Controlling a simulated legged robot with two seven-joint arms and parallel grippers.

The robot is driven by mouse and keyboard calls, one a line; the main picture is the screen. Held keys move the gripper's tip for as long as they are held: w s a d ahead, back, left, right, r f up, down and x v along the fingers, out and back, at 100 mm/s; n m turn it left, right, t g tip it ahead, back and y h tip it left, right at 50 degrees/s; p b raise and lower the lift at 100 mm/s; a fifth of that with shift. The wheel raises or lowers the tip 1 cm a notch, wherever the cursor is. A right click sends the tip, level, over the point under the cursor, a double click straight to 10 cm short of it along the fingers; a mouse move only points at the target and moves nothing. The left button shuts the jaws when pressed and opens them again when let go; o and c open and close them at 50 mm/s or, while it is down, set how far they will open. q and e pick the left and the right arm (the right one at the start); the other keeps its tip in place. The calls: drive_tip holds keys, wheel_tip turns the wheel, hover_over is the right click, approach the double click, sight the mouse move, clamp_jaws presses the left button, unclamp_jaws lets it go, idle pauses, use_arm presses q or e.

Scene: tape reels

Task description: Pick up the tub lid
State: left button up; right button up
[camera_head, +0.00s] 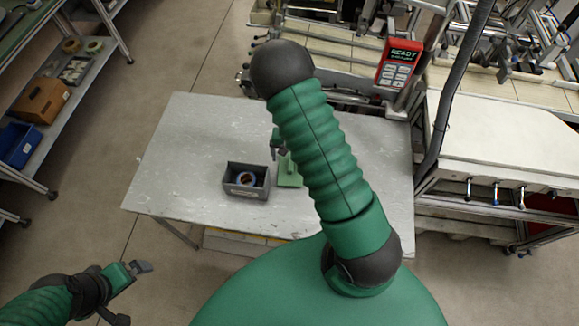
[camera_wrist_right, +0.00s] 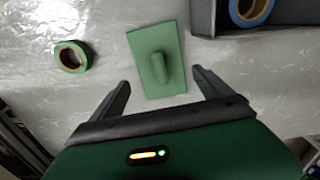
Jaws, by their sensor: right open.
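The tub lid is a flat green rectangle with a raised green grip. In the right wrist view the lid (camera_wrist_right: 170,35) lies on the table in front of my right gripper (camera_wrist_right: 161,77), whose two fingers are spread with nothing held. In the head view the lid (camera_head: 290,181) is partly hidden by my right arm, and part of my right gripper (camera_head: 278,148) shows just above it. The grey open tub (camera_head: 245,190) stands left of the lid with a blue tape reel (camera_head: 246,179) inside. My left gripper (camera_head: 139,268) is off the table at lower left; its jaw opening is unclear.
A green tape reel (camera_wrist_right: 71,56) lies on the grey table (camera_head: 180,150), left of the lid in the wrist view. The table's left part is clear. A machine with a red READY panel (camera_head: 398,65) stands behind. Shelves with bins (camera_head: 40,100) stand at far left.

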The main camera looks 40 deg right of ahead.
sight(291, 163)
drive_tip(key=shift+f, duration=0.9)
wheel_tip(291, 163, down, 4)
drive_tip(key=shift+s+a+p, duration=0.1)
drive_tip(key=shift+p, duration=0.65)
drive_tip(key=shift+f, duration=0.25)
drive_tip(key=c, duration=1.1)
drive_tip(key=shift+r, duration=0.15)
